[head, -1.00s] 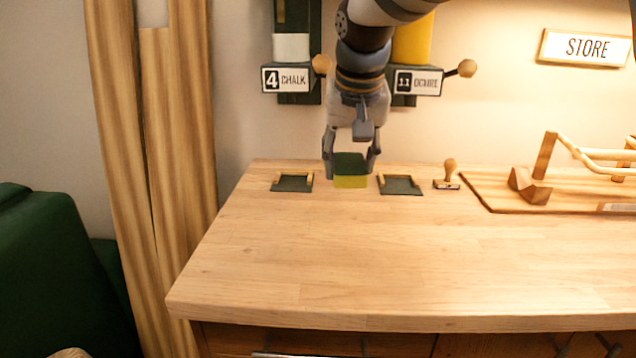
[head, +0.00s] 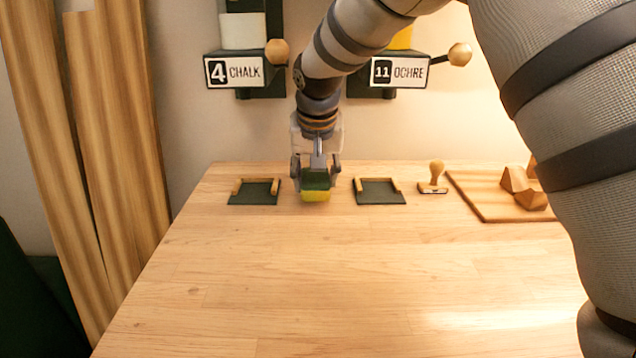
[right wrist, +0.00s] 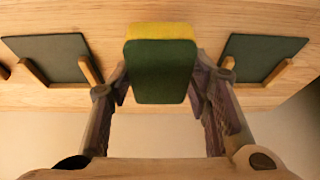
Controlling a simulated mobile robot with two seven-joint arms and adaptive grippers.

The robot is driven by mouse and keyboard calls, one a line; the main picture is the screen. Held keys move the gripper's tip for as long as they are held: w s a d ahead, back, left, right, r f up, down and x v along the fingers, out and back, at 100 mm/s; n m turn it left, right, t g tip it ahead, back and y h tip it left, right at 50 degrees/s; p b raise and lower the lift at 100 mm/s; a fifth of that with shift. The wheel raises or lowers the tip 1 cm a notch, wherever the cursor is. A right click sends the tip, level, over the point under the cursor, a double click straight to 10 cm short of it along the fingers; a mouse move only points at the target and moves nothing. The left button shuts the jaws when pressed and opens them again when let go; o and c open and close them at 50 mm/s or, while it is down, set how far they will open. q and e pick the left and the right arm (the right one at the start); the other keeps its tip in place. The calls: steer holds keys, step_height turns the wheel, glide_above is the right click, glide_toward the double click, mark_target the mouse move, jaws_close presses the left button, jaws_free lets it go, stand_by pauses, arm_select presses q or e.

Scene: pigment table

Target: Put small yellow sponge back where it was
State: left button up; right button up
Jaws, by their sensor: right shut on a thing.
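The small sponge, green on top and yellow below (head: 316,196), is between the fingers of my right gripper (head: 316,176). In the right wrist view, the sponge (right wrist: 161,70) shows its green face and a yellow edge, with the fingers of my right gripper (right wrist: 160,85) on both sides of it. It is between two dark green pads with wooden rails, a left pad (head: 253,197) and a right pad (head: 380,197). Both pads are empty. I cannot tell whether the sponge touches the table. My left gripper is not in view.
The wooden table (head: 300,270) is clear in front. A wooden stamp (head: 434,178) stands right of the right pad, then a wooden board (head: 480,205). Dispensers labelled CHALK (head: 234,71) and OCHRE (head: 399,73) hang on the wall behind. My right arm covers the right side.

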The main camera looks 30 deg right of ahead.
steer(key=shift+s+f, duration=0.3)
steer(key=shift+f, duration=0.25)
steer(key=shift+s+f, duration=0.25)
steer(key=shift+f, duration=0.3)
steer(key=shift+s+r, duration=0.1)
steer(key=shift+w, duration=0.25)
steer(key=o, duration=0.8)
steer(key=shift+w+f, duration=0.15)
steer(key=shift+f, duration=0.1)
steer(key=o, duration=0.3)
steer(key=shift+r, duration=0.1)
